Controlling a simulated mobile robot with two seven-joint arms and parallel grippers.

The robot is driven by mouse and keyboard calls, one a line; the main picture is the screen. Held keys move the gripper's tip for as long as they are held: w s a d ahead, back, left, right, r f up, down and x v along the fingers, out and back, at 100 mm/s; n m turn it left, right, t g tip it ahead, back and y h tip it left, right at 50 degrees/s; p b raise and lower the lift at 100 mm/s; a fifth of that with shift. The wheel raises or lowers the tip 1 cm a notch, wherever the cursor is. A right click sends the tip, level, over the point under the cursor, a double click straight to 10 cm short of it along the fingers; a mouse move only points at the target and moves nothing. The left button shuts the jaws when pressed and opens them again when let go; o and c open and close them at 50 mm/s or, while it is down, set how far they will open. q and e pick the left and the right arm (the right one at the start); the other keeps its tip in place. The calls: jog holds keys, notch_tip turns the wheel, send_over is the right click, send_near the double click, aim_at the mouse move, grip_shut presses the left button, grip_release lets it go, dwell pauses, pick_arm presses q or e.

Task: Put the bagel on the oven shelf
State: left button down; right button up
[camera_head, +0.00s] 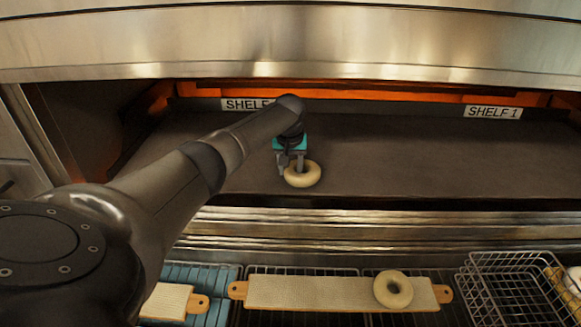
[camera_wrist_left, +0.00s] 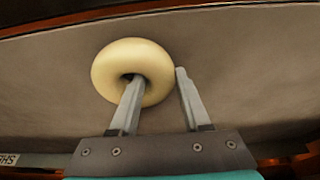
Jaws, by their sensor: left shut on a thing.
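A pale ring-shaped bagel (camera_head: 304,182) is at my left gripper (camera_head: 291,167), over the front middle part of the dark oven shelf (camera_head: 400,165). In the left wrist view one finger of the gripper (camera_wrist_left: 157,74) goes into the hole of the bagel (camera_wrist_left: 107,68) and the other is outside its ring. The gripper is shut on that side of the ring. I cannot tell whether the bagel touches the shelf. A second bagel (camera_head: 393,290) lies on a long board below the oven. My right gripper is not in view.
The oven opening has a steel hood (camera_head: 300,45) above and a steel front ledge below. A "SHELF 1" label (camera_head: 492,112) is at the back right. The long board (camera_head: 290,292), a blue rack (camera_head: 205,275) and a wire basket (camera_head: 515,285) are in front. The shelf's right side is clear.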

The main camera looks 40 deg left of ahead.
aim_at(290, 170)
pick_arm(q)
jog(key=shift+c, duration=1.8)
grip_release()
jog(key=shift+r, duration=0.15)
jog(key=shift+s+d+r, duration=0.1)
jog(key=shift+s+r, duration=0.05)
jog(key=shift+r, duration=0.4)
jog(key=r, duration=0.1)
jog(key=s+d+r, duration=0.1)
jog(key=r, duration=0.1)
jog(key=shift+s+d+r, duration=0.15)
jog(key=shift+s+r, duration=0.05)
jog(key=shift+s, duration=0.1)
jog(key=s+d, duration=0.7)
jog(key=s, duration=0.1)
jog(key=shift+s+b, duration=0.25)
jog(key=shift+b, duration=0.1)
